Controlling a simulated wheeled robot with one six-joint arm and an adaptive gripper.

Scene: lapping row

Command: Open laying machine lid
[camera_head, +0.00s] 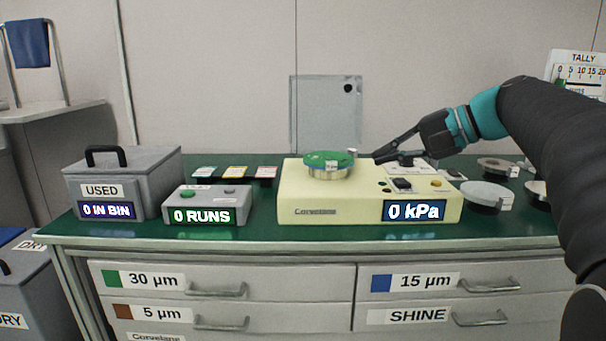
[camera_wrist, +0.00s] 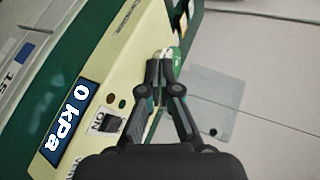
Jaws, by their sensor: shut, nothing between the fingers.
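The cream machine (camera_head: 300,205) stands on the green bench top, with a "0 kPa" display (camera_head: 414,210) on its front. A round platen with a green disc (camera_head: 328,158) sits on its top, uncovered. A clear, greyish panel with a black knob, which looks like the lid (camera_head: 320,110), stands upright behind the machine; its lower edge is hidden. The lid also shows in the wrist view (camera_wrist: 205,112). My gripper (camera_head: 374,157) is shut and empty above the machine's top, right of the disc and apart from the lid. In the wrist view the fingertips (camera_wrist: 160,65) overlap the disc.
A grey "USED" bin (camera_head: 150,170) and a "0 RUNS" box (camera_head: 207,204) stand left of the machine. Several round metal pieces (camera_head: 487,193) lie to its right. Drawers (camera_head: 220,283) fill the bench front. A wall rises behind.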

